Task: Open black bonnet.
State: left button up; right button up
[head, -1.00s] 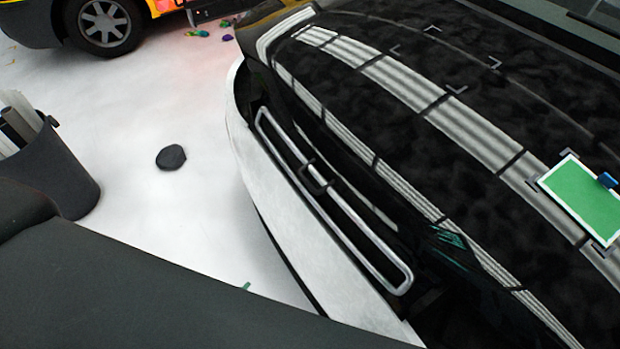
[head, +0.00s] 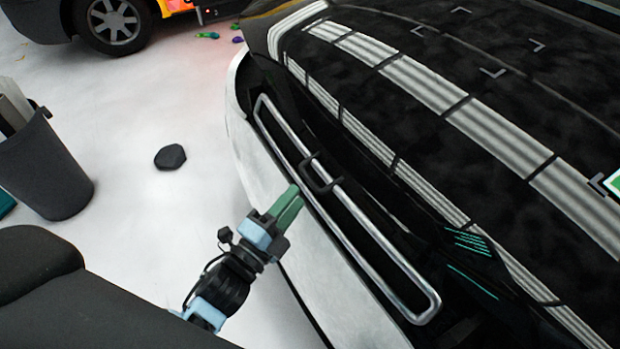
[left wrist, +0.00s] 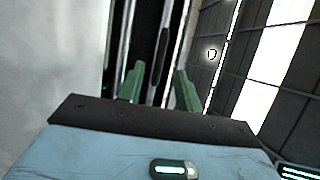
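The black bonnet (head: 420,150) lies low over the front of the car at the right of the head view, with pale striped reflections. Below its front edge, a small black handle (head: 322,176) crosses the silver-framed grille (head: 385,255). My left gripper (head: 298,192) is in front of the grille, just left of and below the handle, apparently apart from it. In the left wrist view, the green fingers (left wrist: 158,82) are spread with a gap between them. A dark narrow piece, probably the handle, shows beyond that gap. My right gripper is not in view.
The white bumper (head: 255,170) runs below the grille close to my left arm. A dark bin (head: 48,170) stands at the left. A black flat lump (head: 170,157) lies on the open pale floor. Another vehicle's wheel (head: 112,25) is at the back left.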

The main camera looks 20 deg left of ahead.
aim_at(310, 178)
pick_arm(q)
jog(key=shift+x, duration=3.2)
jog(key=shift+c, duration=0.2)
jog(key=shift+f, duration=0.1)
grip_shut()
